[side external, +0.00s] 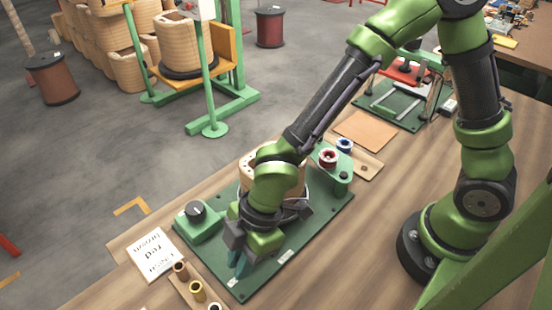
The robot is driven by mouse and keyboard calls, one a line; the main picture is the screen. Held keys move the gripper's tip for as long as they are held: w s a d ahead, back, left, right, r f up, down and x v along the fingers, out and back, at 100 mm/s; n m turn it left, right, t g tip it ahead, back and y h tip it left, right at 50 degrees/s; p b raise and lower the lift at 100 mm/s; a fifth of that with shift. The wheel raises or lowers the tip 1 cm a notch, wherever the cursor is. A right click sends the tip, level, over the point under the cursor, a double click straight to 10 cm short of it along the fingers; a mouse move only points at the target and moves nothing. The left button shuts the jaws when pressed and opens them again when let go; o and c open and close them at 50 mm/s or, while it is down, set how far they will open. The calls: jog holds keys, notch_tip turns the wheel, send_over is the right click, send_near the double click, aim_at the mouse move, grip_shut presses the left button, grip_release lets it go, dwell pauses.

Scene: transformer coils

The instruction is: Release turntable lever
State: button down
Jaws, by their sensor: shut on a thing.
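The turntable stands on a green base plate (318,222) on the wooden bench, with a pale wooden coil body (256,160) on it, partly hidden by my arm. My gripper (241,262) points down at the near front edge of the plate, in front of the coil. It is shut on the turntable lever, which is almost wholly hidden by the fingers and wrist. The lever's exact angle cannot be told.
A white lettered card (153,254) and a rack of small spools (197,290) lie at the near left.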

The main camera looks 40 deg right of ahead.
jog(key=m, duration=0.1)
jog(key=w+m+t, duration=0.1)
jog(key=m, duration=0.1)
jog(key=shift+w+a+h, duration=0.15)
jog(key=shift+w+h, duration=0.05)
jog(key=shift+h, duration=0.1)
jog(key=shift+w+m+t+h, duration=0.2)
jog(key=shift+w+m+t, duration=0.2)
jog(key=shift+m, duration=0.6)
jog(key=shift+w+m+t+h, duration=0.2)
jog(key=shift+w+m+t, duration=0.15)
jog(key=shift+m, duration=0.65)
jog(key=shift+w+d, duration=0.15)
jog(key=shift+d, duration=0.05)
jog(key=c, duration=1.1)
grip_release()
jog(key=v, duration=1.7)
